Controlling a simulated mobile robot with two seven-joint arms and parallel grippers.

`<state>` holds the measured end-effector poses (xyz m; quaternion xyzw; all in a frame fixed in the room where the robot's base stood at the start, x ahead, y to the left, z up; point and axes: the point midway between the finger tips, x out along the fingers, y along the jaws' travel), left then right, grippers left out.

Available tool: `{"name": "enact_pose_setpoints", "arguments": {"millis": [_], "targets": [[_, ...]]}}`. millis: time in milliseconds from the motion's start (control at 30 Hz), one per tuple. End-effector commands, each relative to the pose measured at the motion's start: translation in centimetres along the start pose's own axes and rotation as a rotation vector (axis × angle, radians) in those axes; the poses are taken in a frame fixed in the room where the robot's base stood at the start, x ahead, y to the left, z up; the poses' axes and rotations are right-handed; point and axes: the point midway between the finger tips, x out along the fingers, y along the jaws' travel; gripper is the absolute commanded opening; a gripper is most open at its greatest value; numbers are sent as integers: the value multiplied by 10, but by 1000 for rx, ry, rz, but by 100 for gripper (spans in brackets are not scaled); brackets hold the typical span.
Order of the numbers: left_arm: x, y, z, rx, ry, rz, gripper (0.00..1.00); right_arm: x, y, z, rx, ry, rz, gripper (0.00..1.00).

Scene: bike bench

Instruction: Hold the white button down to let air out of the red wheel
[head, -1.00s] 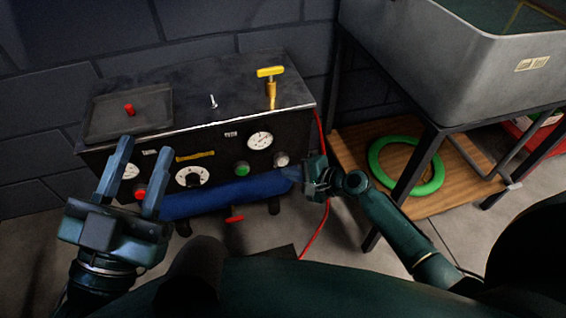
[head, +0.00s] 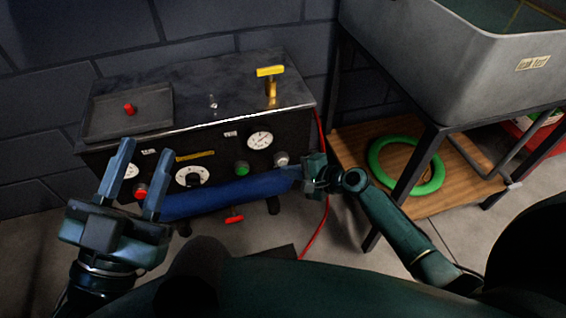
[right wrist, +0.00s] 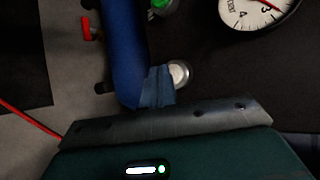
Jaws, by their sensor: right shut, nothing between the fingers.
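The white button (head: 281,159) is a small round knob on the right of the black box's front panel. It also shows in the right wrist view (right wrist: 180,73), partly covered on its left by my fingertips. My right gripper (head: 299,174) is shut and empty, its tips (right wrist: 157,86) right at the button's edge. I cannot tell whether they touch it or press it in. My left gripper (head: 145,172) is open and empty, in front of the panel's left end. I cannot make out a red wheel; a small red handle (head: 234,215) shows low under the box.
A dark blue tube-like bar (head: 220,196) runs along the panel's lower front. Near the white button are a green button (head: 242,168) and a gauge (head: 260,139). A red hose (head: 324,215) hangs at the box's right. A green ring (head: 376,162) lies on a wooden shelf.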

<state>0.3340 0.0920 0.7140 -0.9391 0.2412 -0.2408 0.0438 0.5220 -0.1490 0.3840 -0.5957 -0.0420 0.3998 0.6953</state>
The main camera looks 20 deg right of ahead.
Motion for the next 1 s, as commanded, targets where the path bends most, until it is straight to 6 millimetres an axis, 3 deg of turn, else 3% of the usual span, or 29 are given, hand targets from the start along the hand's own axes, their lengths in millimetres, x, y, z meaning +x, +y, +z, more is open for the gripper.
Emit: {"name": "enact_pose_setpoints", "arguments": {"millis": [1000], "targets": [[0,-1,1,-4,6,-9,36,7,-5,-5,0,0,0,0]]}}
